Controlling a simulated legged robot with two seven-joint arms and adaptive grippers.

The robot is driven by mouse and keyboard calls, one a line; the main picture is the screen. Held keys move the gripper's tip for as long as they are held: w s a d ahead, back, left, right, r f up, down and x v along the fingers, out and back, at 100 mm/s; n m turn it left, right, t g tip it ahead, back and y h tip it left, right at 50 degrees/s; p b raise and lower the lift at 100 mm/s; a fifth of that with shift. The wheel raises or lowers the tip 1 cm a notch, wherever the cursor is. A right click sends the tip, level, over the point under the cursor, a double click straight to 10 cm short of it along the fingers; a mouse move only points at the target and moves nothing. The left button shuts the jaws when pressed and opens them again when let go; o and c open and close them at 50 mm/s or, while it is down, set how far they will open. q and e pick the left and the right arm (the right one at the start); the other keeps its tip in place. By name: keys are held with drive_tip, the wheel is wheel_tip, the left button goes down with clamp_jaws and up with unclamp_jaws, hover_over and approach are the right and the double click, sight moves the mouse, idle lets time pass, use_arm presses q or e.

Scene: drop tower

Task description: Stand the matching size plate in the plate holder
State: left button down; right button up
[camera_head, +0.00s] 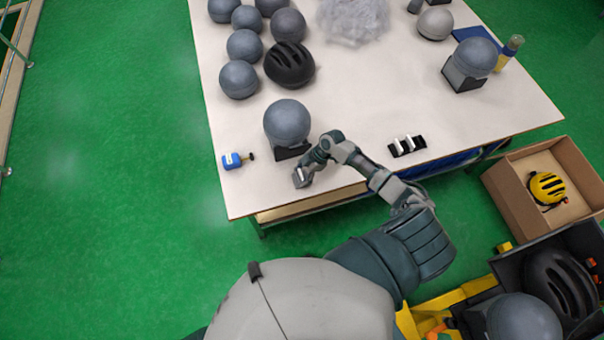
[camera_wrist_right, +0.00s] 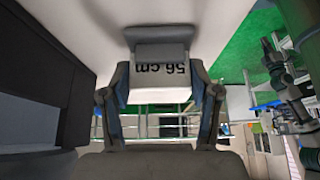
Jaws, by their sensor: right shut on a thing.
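My right gripper (camera_head: 302,177) is near the front edge of the table, just in front of the grey headform's dark base. It is shut on a size plate (camera_head: 300,175). In the right wrist view the white plate (camera_wrist_right: 160,78) sits between the two fingers (camera_wrist_right: 160,105) and reads "56 cm" upside down. A small black rack (camera_head: 408,149) with white plates standing in it is on the table to the right of my gripper. A grey headform (camera_head: 287,121) stands on a dark base (camera_head: 290,153); I cannot tell whether the base has a plate holder. My left gripper is not in view.
A blue device (camera_head: 232,161) lies left of the base. Several grey headforms and a black helmet (camera_head: 289,64) fill the table's back left. Another headform (camera_head: 475,57) stands on a dark base at the right. A cardboard box (camera_head: 508,187) holds a yellow helmet (camera_head: 547,187).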

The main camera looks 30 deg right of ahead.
drive_tip(key=shift+f, duration=0.1)
drive_tip(key=o, duration=1)
drive_tip(key=v, duration=1.2)
drive_tip(key=shift+f, duration=0.1)
